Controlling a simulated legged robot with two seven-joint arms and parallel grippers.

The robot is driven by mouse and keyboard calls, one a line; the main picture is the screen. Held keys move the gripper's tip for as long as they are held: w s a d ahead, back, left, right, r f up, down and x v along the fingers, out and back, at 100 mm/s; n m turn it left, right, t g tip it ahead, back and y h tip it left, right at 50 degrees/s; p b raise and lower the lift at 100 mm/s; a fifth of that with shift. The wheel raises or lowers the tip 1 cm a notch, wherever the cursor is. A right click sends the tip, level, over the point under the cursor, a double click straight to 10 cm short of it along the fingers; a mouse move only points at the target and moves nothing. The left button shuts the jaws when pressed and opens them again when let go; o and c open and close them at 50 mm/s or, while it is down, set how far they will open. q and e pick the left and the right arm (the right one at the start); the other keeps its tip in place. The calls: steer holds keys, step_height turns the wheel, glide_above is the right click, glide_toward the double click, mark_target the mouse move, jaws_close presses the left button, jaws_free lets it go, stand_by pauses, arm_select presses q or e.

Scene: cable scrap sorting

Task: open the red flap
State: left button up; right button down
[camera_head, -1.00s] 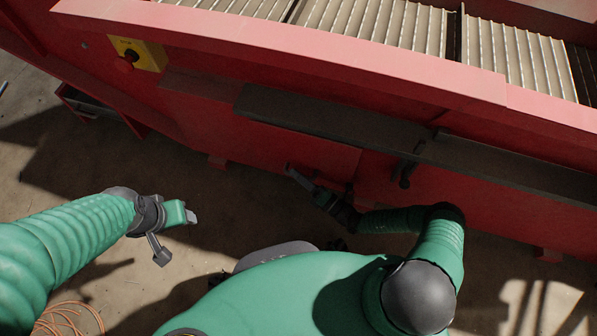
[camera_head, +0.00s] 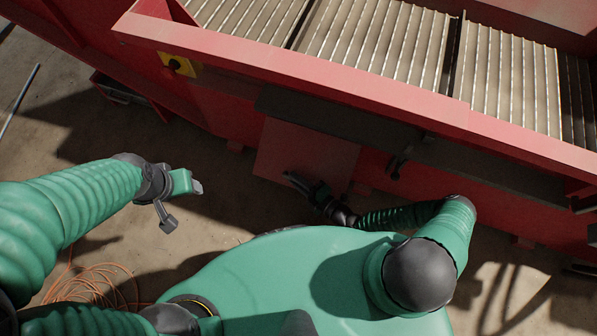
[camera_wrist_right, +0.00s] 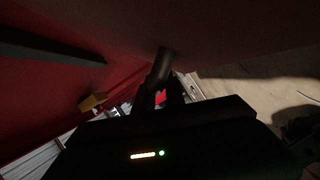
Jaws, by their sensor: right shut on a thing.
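The red flap (camera_head: 283,150) on the front of the red machine stands swung outward, its face lit, below the dark ledge. My right gripper (camera_head: 298,182) is at the flap's lower part, shut on what looks like its dark handle. In the right wrist view a dark bar (camera_wrist_right: 160,68) shows at the fingers, beside a large red surface (camera_wrist_right: 190,25); the exact grip is in shadow. My left gripper (camera_head: 184,203) is open and empty over the floor at left, apart from the machine.
Orange cable (camera_head: 90,285) lies on the floor at lower left. The floor between left gripper and flap is clear.

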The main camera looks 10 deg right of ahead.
steer(key=shift+s+a+r+m+g+p, duration=0.15)
steer(key=shift+r+m+p, duration=0.1)
steer(key=shift+r+p, duration=0.25)
steer(key=shift+s+a+r+m+g+p, duration=0.1)
steer(key=shift+r+m+g+p, duration=0.1)
steer(key=shift+r+m+p, duration=0.3)
steer(key=shift+s+a+r+m+g+p, duration=0.15)
steer(key=shift+r+p, duration=0.2)
steer(key=shift+r, duration=0.3)
steer(key=shift+d, duration=0.1)
steer(key=c, duration=1.7)
jaws_free()
steer(key=p+v, duration=0.3)
steer(key=v, duration=1.4)
steer(key=shift+f, duration=0.1)
